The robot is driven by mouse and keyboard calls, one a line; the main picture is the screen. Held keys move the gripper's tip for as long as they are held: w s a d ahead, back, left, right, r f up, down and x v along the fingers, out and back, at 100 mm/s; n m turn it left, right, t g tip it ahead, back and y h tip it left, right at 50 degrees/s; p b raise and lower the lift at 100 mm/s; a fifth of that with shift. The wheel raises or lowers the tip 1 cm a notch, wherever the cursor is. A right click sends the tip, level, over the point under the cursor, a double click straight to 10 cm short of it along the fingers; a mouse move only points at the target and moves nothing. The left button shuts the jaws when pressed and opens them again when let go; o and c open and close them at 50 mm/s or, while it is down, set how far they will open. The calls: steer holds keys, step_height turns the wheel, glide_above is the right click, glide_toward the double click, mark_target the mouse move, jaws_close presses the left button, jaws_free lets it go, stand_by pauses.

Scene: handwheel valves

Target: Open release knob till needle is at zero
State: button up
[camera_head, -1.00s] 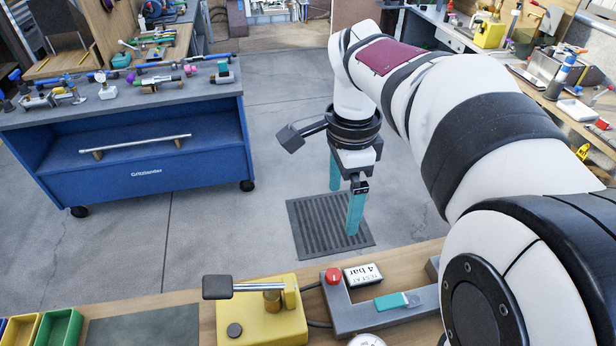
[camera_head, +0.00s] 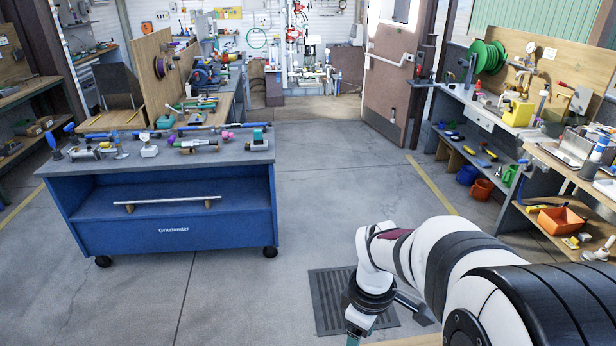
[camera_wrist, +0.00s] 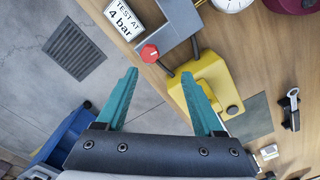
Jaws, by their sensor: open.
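In the wrist view the yellow pump body (camera_wrist: 212,84) stands on the wooden bench, with a round black knob (camera_wrist: 232,110) on it. A red hexagonal knob (camera_wrist: 149,53) sits on a grey fixture (camera_wrist: 172,38) beside a "TEST AT 4 bar" sign (camera_wrist: 123,19). I cannot tell for sure which knob is the release knob. A white gauge (camera_wrist: 232,3) is cut off at the top edge, and its needle cannot be read. My gripper (camera_wrist: 160,72) is open and empty, its teal fingers apart; the right finger overlaps the pump in the picture.
A dark mat (camera_wrist: 250,118) and a black and grey tool (camera_wrist: 291,108) lie on the bench near the pump. In the head view a blue cart (camera_head: 170,215) stands left on the floor, a floor grate (camera_head: 330,310) lies near my arm, and a side bench (camera_head: 540,150) is at right.

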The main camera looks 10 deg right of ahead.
steer(key=shift+w+d+f+n, duration=0.25)
steer(key=shift+w+f+n, duration=0.2)
steer(key=shift+w+d+f+n, duration=0.2)
steer(key=shift+w+f+n, duration=0.2)
steer(key=shift+w+n, duration=0.05)
steer(key=shift+f, duration=4)
steer(key=c, duration=1)
